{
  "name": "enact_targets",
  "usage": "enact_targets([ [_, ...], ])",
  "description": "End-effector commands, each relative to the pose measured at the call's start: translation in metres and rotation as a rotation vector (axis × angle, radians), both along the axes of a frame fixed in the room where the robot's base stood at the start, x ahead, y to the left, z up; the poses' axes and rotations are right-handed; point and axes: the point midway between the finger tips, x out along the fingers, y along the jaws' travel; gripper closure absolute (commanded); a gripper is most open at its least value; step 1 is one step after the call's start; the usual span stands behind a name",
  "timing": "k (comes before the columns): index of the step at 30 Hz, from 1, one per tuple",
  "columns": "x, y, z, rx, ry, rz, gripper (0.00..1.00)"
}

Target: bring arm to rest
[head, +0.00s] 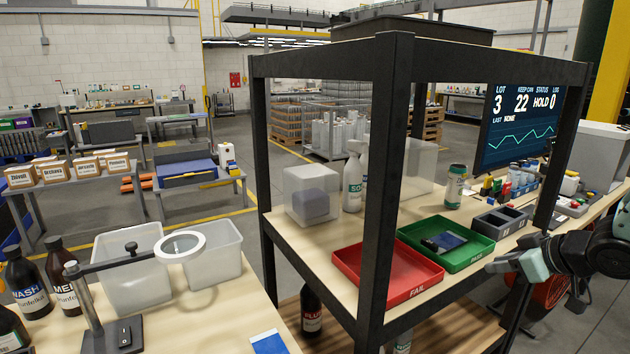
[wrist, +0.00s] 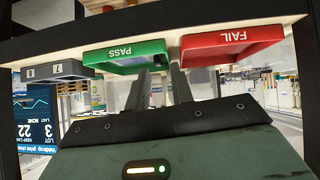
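My gripper (head: 497,266) is at the right of the head view, in front of the shelf's edge near the green PASS tray (head: 483,256). In the wrist view its two fingers (wrist: 158,82) stand apart with nothing between them. The green tray holds a flat dark blue item (head: 444,242). The red FAIL tray (head: 425,287) beside it looks empty. Both trays also show upside down in the wrist view, the green one (wrist: 125,55) left of the red one (wrist: 232,40).
A black shelf post (head: 385,180) stands between the camera and the bench. A screen (head: 520,115) reads HOLD 0. A ring-shaped magnifier (head: 182,247) stands on the left table.

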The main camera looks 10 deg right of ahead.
Motion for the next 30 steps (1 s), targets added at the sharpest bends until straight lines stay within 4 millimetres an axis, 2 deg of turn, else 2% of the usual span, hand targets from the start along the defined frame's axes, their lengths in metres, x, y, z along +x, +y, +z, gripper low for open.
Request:
enact_targets([
  [5, 0.016, 0.045, 0.002, -0.081, 0.077, 0.011, 0.77],
  [8, 0.018, 0.083, 0.004, -0.133, 0.142, 0.018, 0.77],
  [11, 0.011, 0.124, 0.006, -0.176, 0.215, 0.027, 0.77],
  [14, -0.007, 0.166, 0.008, -0.212, 0.296, 0.046, 0.77],
  [17, -0.034, 0.208, 0.01, -0.239, 0.381, 0.074, 0.77],
  [20, -0.072, 0.248, 0.012, -0.259, 0.475, 0.114, 0.77],
  [24, -0.134, 0.295, 0.016, -0.282, 0.611, 0.187, 0.77],
  [27, -0.176, 0.316, 0.019, -0.294, 0.697, 0.239, 0.77],
  [30, -0.206, 0.328, 0.022, -0.302, 0.758, 0.277, 0.77],
])
